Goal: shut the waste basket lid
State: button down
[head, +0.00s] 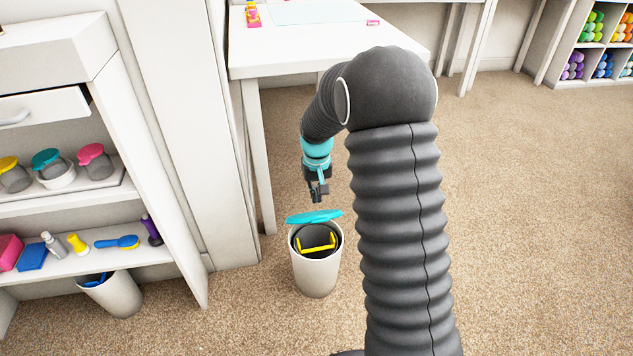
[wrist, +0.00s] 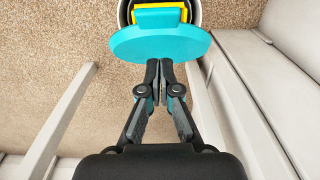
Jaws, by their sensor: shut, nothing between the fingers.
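The waste basket (head: 315,273) is a white round bin standing on the carpet beside the table leg. Its teal lid (head: 314,216) is open, raised at the back of the rim. A yellow item (head: 316,243) shows inside the dark opening. In the wrist view the lid (wrist: 160,43) is a teal disc, with part of the basket rim (wrist: 198,12) beyond it. My gripper (head: 319,198) is shut and empty, just above and behind the lid in the head view. In the wrist view my gripper's fingertips (wrist: 159,62) are together at the lid's near edge; I cannot tell whether they touch it.
A white table (head: 300,58) stands behind, its leg (head: 258,160) left of the basket. A white shelf unit (head: 150,150) is at the left, with another bin (head: 117,296) below it. Open carpet (head: 540,200) lies to the right.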

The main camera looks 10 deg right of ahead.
jog(key=shift+s+f, duration=0.7)
jog(key=shift+f, duration=0.15)
jog(key=shift+s+f, duration=0.65)
jog(key=shift+f, duration=0.2)
jog(key=shift+f, duration=0.1)
